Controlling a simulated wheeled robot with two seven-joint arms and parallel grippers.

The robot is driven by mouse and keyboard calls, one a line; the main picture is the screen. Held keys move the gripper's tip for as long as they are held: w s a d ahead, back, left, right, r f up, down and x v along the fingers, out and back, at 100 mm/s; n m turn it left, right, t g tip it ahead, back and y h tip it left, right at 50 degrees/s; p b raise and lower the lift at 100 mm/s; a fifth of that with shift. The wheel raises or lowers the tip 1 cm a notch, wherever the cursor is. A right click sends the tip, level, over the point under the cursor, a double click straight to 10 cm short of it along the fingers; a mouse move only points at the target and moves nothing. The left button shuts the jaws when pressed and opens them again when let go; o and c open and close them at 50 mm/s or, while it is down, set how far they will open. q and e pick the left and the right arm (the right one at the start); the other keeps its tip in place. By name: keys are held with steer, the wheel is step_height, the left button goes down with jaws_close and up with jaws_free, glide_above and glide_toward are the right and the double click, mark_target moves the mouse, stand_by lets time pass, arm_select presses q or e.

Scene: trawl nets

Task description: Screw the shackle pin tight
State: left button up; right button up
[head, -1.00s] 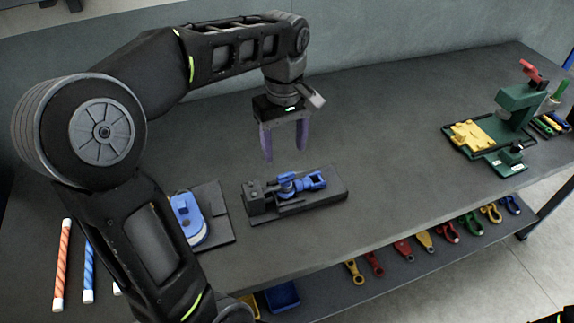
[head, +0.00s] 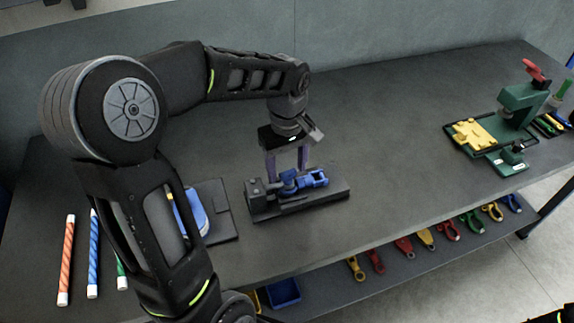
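A blue shackle (head: 315,178) lies in a dark fixture (head: 328,197) on the bench, in the middle of the head view. A blue part at its left end (head: 289,183) looks like the pin; its thread is too small to make out. My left gripper (head: 287,168) points down, just above and behind the fixture at the blue part. Its two purple fingers are apart, one to each side, with nothing clearly held between them. The fingertips are partly hidden by the fixture and shackle, so I cannot tell whether they touch. My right gripper is not in view.
A dark board with a blue and white item (head: 193,213) lies left of the fixture, partly behind my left arm. Striped rods (head: 66,260) lie further left. A green press (head: 521,107) and yellow parts (head: 472,133) stand at right.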

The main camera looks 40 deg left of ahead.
mark_target(288, 171)
arm_select(q)
jaws_close()
steer(key=shift+m, duration=0.8)
steer(key=shift+o, duration=0.3)
jaws_free()
steer(key=shift+r, duration=0.1)
step_height(288, 171, up, 8)
steer(key=shift+f+b, duration=0.15)
steer(key=shift+b, duration=0.4)
